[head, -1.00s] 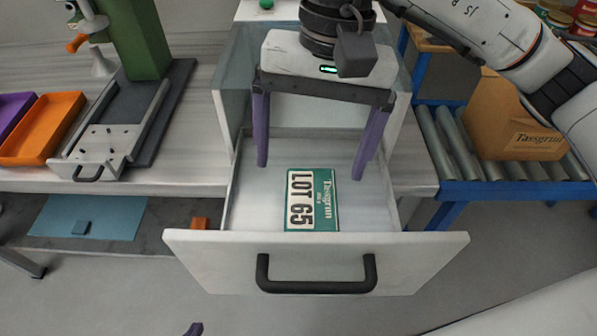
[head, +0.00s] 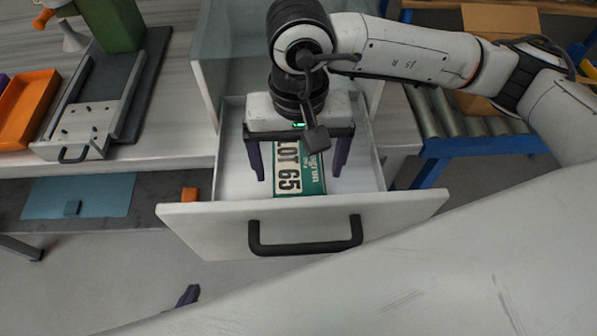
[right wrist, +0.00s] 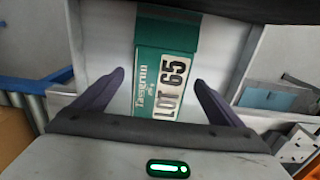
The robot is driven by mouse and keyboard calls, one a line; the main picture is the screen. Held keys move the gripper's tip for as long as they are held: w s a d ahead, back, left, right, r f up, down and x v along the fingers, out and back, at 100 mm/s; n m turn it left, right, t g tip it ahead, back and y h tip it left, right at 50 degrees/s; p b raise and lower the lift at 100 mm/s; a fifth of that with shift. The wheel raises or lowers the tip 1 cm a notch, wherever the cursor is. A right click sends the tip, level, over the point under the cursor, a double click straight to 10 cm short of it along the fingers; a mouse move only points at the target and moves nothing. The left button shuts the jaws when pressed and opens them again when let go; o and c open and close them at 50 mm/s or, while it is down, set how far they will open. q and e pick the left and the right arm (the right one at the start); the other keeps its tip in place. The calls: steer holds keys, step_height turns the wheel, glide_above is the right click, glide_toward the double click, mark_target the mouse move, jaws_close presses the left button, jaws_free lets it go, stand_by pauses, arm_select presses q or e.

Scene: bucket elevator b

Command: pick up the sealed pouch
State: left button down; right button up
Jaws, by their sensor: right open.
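The sealed pouch (head: 288,184), green with a white "LOT 65" label, lies flat in the open white drawer (head: 232,178). My right gripper (head: 298,175) is open above it, its purple fingers pointing down and apart, with nothing held. The gripper and wrist hide the pouch's far part in the head view. In the right wrist view the pouch (right wrist: 165,70) lies between the two spread fingers (right wrist: 160,80), with space on both sides. Only a purple fingertip of my left gripper (head: 188,295) shows, low in the head view, in front of the drawer.
The drawer front with its black handle (head: 305,240) and the side walls surround the pouch. A green-posted press (head: 115,25) and an orange tray (head: 28,105) stand left. A roller conveyor (head: 455,120) with a cardboard box (head: 497,20) is right.

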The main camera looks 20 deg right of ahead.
steer(key=c, duration=0.9)
steer(key=shift+c, duration=0.2)
steer(key=shift+r, duration=0.15)
